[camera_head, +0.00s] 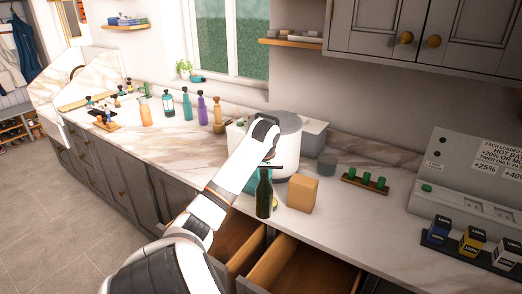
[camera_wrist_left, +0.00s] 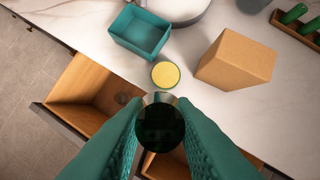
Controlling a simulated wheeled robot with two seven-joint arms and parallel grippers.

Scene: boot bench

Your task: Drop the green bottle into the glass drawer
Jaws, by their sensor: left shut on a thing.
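A dark green bottle (camera_head: 264,197) hangs upright from my left gripper (camera_head: 265,167), in front of the counter edge. In the left wrist view, the round dark end of the bottle (camera_wrist_left: 161,125) sits between the two teal fingers of my left gripper (camera_wrist_left: 160,118), which are shut on it. Two wooden drawers stand open below: a left one (camera_head: 236,238) and a right one (camera_head: 302,268). The left wrist view shows the left drawer (camera_wrist_left: 88,72) and a strip of the other beneath the bottle. I see no label telling which is the glass drawer. My right gripper is not in view.
On the counter (camera_head: 345,225) near the bottle are a cardboard-coloured box (camera_head: 302,193), a teal open box (camera_wrist_left: 140,32), a yellow-topped round thing (camera_wrist_left: 165,74) and a white round appliance (camera_head: 288,140). Several bottles (camera_head: 187,104) stand farther left. A rack with green pieces (camera_head: 365,181) lies right.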

